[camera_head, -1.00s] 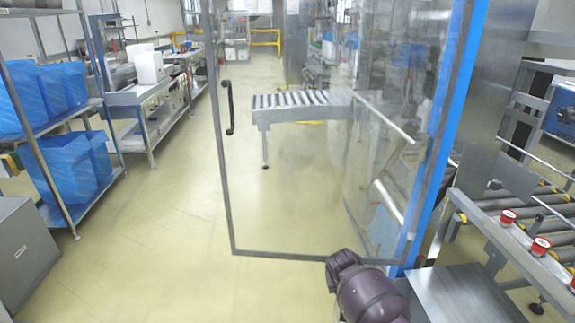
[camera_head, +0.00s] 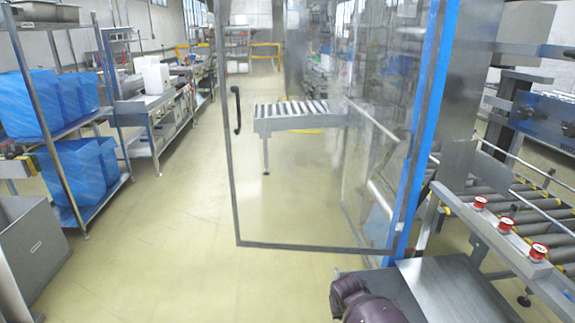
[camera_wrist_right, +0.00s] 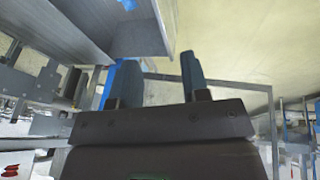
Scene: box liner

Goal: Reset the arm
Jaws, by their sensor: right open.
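My right arm (camera_head: 366,302), dark purple, shows at the bottom of the head view, in front of the lower edge of a clear door; its gripper is out of that view. In the right wrist view my right gripper (camera_wrist_right: 160,78) is open, with its two fingers apart and nothing between them. Grey metal parts and pale floor lie beyond the fingers. My left gripper is not in view.
A clear framed door (camera_head: 300,130) with a black handle stands ahead. A roller conveyor (camera_head: 520,205) with red buttons is at right. The floor (camera_head: 170,220) between is clear.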

